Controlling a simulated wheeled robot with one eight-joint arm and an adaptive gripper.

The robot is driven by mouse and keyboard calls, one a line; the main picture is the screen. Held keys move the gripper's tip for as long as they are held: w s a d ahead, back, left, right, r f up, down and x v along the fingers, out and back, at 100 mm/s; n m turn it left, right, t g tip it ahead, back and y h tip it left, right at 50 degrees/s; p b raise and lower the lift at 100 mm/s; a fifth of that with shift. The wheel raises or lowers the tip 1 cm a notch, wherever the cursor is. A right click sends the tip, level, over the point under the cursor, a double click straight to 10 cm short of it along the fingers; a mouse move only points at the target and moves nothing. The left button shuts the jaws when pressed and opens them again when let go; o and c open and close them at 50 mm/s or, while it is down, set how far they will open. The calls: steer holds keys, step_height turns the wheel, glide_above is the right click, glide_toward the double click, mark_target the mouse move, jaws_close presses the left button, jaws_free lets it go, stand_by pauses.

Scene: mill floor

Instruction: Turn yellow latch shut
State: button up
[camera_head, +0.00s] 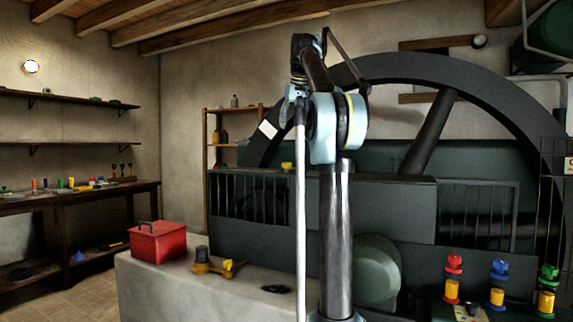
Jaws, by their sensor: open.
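A yellow fitting (212,268) with a dark grey knob lies low on the pale stone block, left of my arm. A short yellow part sticks up at its right end. It is the likeliest yellow latch in view, but it is too small to tell whether it is open or shut. My arm rises in the middle of the picture, folded at the top, and hides part of the machine behind it. I cannot make out my gripper's fingers anywhere in the view, and nothing is seen touching the yellow fitting.
A red box (158,243) with a handle stands left of the fitting on the stone block (140,285). A small black object (277,289) lies to its right. Red, blue and green-topped valves (497,284) stand at right. A large dark flywheel machine fills the back.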

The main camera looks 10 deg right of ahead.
mark_target(286, 167)
steer(key=x, duration=1.7)
steer(key=c, duration=1)
